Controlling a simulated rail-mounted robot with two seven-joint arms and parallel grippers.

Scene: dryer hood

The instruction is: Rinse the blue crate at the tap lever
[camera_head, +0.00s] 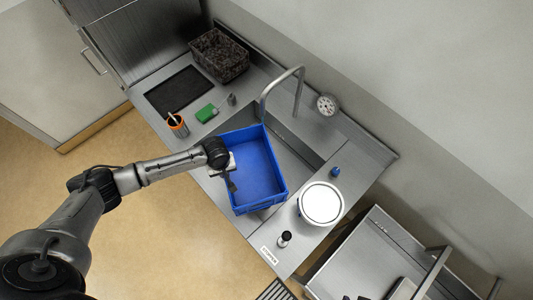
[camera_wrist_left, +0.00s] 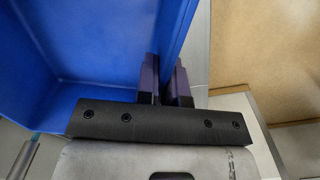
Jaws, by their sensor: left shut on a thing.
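The blue crate (camera_head: 256,166) is empty and sits over the sink basin (camera_head: 292,146), tilted little if at all. My left gripper (camera_head: 232,180) is at its left side. In the left wrist view the gripper (camera_wrist_left: 167,84) is shut on the crate's wall (camera_wrist_left: 105,45), one finger on each side. The tap (camera_head: 298,82) arches up behind the crate, its spout end above the basin and beyond the crate's back edge. I cannot single out the tap's lever, and no water shows. My right gripper is in neither view.
A round white-topped container (camera_head: 320,203) stands close to the crate's right, with a small black-topped item (camera_head: 284,238) in front. A green block (camera_head: 206,113), an orange cup (camera_head: 177,124) and a dark basket (camera_head: 219,55) are on the left counter. A metal cart (camera_head: 370,250) stands at right.

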